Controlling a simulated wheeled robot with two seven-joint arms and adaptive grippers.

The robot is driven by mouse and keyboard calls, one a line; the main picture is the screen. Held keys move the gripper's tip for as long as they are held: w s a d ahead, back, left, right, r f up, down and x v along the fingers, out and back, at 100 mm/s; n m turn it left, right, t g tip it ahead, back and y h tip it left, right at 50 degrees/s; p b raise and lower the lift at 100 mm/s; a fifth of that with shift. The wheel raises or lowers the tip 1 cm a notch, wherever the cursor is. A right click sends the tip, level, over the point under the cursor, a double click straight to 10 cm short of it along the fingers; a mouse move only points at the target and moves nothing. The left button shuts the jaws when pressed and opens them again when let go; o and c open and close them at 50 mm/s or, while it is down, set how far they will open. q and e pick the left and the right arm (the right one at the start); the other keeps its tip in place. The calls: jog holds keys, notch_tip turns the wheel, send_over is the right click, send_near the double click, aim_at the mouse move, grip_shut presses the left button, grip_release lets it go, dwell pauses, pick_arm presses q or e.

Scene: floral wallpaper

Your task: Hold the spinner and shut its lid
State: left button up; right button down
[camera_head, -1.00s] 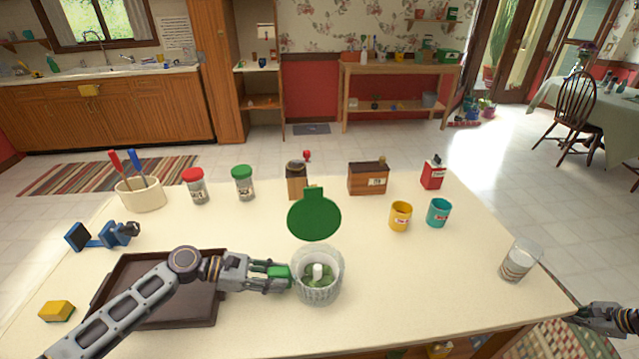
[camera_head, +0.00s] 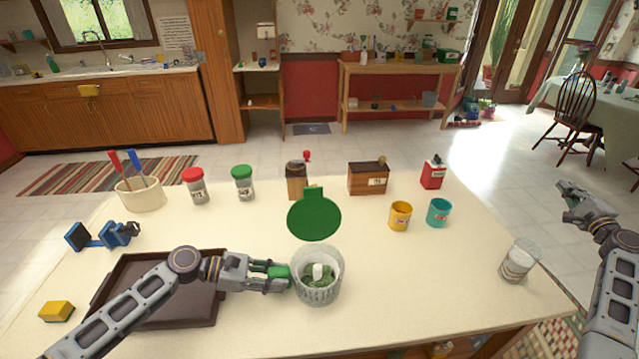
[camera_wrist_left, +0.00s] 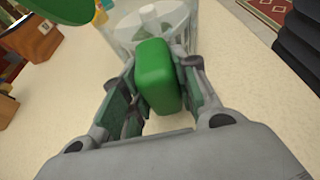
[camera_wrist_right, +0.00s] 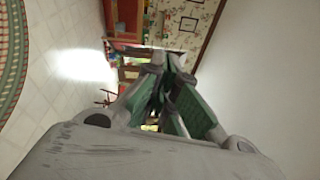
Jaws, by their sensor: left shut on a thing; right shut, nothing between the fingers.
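The salad spinner (camera_head: 318,287) is a clear ribbed bowl with green leaves and a white centre post, standing upright near the front middle of the table. Its round green lid (camera_head: 314,216) stands raised open at the bowl's far side. My left gripper (camera_head: 279,278) is shut on the spinner's green handle (camera_wrist_left: 158,76), at the bowl's left side. The bowl also shows in the left wrist view (camera_wrist_left: 150,22). My right gripper (camera_head: 568,198) is raised off the table's right side, away from the spinner. In the right wrist view its fingers (camera_wrist_right: 168,85) are together with nothing between them.
A brown tray (camera_head: 128,268) lies under my left arm. A glass (camera_head: 519,262) stands at the right edge. Yellow (camera_head: 400,216) and teal (camera_head: 438,212) cups, a wooden box (camera_head: 367,179) and jars stand farther back. The table right of the spinner is clear.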

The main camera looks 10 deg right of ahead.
jog(key=w+a+r+n+y, duration=0.4)
jog(key=w+a, duration=0.3)
jog(key=a, duration=0.4)
jog(key=w+a+r+n+g+y, duration=0.1)
jog(key=w+a+r+n+y, duration=0.2)
jog(key=w+a+r+y, duration=0.55)
jog(key=w+a+r+n+y, duration=0.1)
jog(key=w+a+r+n, duration=0.3)
jog(key=a, duration=0.9)
jog(key=s+a+r+n+g+y, duration=0.15)
jog(key=a+r+n+g, duration=0.45)
jog(key=a, duration=1.1)
jog(key=a+r+n+g+y, duration=0.2)
jog(key=a+r+n+g, duration=0.35)
jog(key=a, duration=1.25)
jog(key=s+f+g+y, duration=0.2)
jog(key=f+g, duration=0.3)
jog(key=f, duration=0.6)
jog(key=s+d+f+n+g+y, duration=0.1)
jog(key=s+f+g+y, duration=0.2)
jog(key=f, duration=0.9)
jog(key=shift+s+f+g, duration=0.3)
jog(key=shift+s+g, duration=0.85)
jog(key=shift+s, duration=0.05)
